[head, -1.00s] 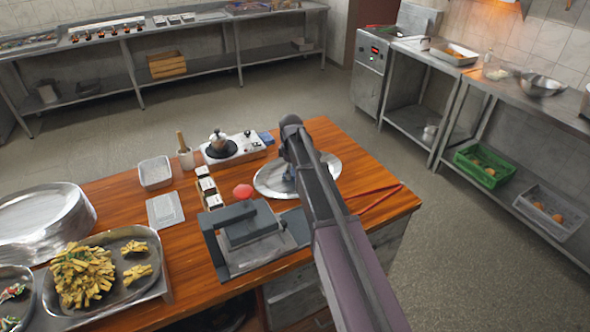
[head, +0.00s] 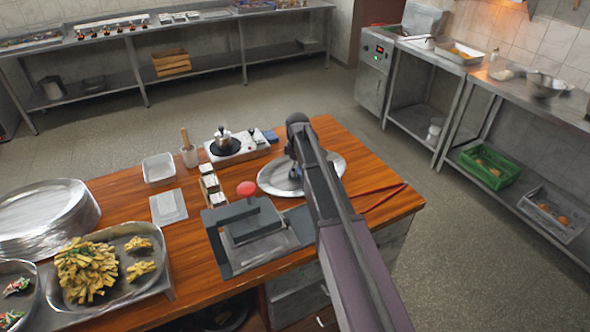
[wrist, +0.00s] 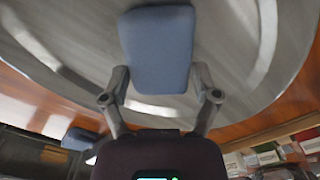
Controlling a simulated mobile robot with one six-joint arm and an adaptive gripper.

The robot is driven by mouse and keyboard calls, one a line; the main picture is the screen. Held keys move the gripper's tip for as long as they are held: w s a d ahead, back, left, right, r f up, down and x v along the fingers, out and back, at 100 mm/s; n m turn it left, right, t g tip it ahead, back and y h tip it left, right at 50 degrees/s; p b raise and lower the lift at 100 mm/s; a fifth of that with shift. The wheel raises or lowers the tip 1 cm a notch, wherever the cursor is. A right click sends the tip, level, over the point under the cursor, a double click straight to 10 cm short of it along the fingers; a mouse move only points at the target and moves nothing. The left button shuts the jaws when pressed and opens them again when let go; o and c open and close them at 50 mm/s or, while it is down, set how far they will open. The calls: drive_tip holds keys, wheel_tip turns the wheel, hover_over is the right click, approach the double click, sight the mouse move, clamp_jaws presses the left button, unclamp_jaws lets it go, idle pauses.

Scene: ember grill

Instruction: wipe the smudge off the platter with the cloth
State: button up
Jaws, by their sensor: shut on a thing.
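The platter (head: 330,167) is a silver oval dish lying flat on the wooden counter, partly hidden by my arm in the head view. Its grey surface (wrist: 220,85) fills much of the wrist view, with pale curved bands of reflection. My gripper (wrist: 161,76) is shut on the cloth (wrist: 157,45), a blue-grey padded block with rounded corners. The cloth is over the platter; I cannot tell whether it touches. In the head view my arm mostly hides the gripper and cloth. I cannot make out a smudge; the cloth hides part of the surface.
A grey press (head: 258,240) stands in front of the platter, with a red ball (head: 246,188) behind its handle. A burner with a moka pot (head: 223,140) stands behind left. Red tongs (head: 382,197) lie right of the platter. Spice boxes (head: 211,188) stand left.

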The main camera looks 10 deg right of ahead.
drive_tip(key=shift+w+d, duration=0.25)
drive_tip(key=shift+d, duration=0.5)
drive_tip(key=shift+w+d, duration=0.25)
drive_tip(key=shift+d, duration=0.45)
drive_tip(key=shift+s+a, duration=0.1)
drive_tip(key=shift+s+a, duration=0.35)
drive_tip(key=shift+a, duration=0.55)
drive_tip(key=shift+s+a, duration=0.3)
drive_tip(key=shift+a, duration=0.55)
drive_tip(key=shift+w+d, duration=0.1)
drive_tip(key=shift+w+d, duration=0.3)
drive_tip(key=shift+d, duration=0.6)
drive_tip(key=shift+w+d, duration=0.3)
drive_tip(key=shift+d, duration=0.6)
